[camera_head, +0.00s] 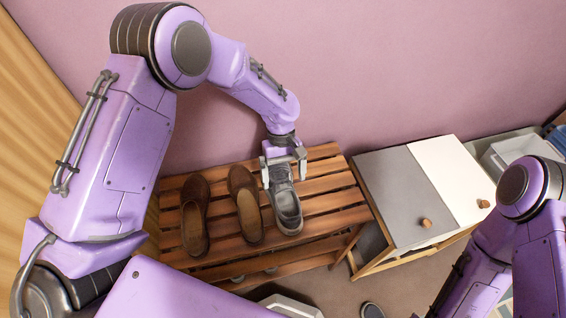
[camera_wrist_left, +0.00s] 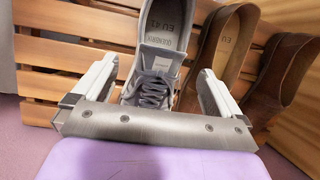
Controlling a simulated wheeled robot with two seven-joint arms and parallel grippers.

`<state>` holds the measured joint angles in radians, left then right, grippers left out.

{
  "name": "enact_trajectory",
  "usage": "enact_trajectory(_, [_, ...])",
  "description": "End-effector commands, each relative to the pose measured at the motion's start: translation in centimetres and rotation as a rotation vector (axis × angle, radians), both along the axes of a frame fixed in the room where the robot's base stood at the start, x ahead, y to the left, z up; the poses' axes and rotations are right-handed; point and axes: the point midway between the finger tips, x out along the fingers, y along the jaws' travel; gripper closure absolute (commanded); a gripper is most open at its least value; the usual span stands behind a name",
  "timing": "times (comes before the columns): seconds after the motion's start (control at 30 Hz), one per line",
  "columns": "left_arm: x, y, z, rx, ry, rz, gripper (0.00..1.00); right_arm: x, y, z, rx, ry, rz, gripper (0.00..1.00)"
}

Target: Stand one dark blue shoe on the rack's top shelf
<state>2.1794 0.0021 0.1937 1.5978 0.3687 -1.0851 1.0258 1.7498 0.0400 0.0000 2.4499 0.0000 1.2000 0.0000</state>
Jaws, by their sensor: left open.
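A bluish-grey laced shoe (camera_head: 287,209) stands on the top shelf of the slatted wooden rack (camera_head: 325,172), at the right of two brown shoes. I take it for the dark blue shoe, though it looks greyer here. My left gripper (camera_head: 284,171) is open at the shoe's toe end, one finger on each side. In the left wrist view the shoe (camera_wrist_left: 162,48) shows its laces and open collar between the spread fingers, with a gap beside each. My right arm enters at the lower right; its gripper is out of frame.
Two brown slip-on shoes, one (camera_head: 194,228) at the left and one (camera_head: 246,208) in the middle, share the top shelf. A cabinet (camera_head: 400,190) with grey and white panels stands right of the rack. Another dark shoe (camera_head: 372,310) is on the floor. The shelf's right end is bare.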

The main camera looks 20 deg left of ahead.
Motion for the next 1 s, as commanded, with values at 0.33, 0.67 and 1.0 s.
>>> enact_trajectory(0.33, [2.1, 1.0, 5.4, 0.000, 0.000, -0.001, 0.01, 0.0, 0.0, -1.0, 0.000, 0.000, 0.000, 0.57])
enact_trajectory(0.67, [2.1, 1.1, 5.6, 0.001, 0.001, 0.000, 0.01, 0.0, 0.0, -0.9, 0.000, 0.000, 0.000, 0.57])
enact_trajectory(1.0, [2.1, 1.1, 5.6, 0.000, 0.000, -0.001, 0.01, 0.0, 0.0, -0.9, 0.000, 0.000, 0.000, 0.57])
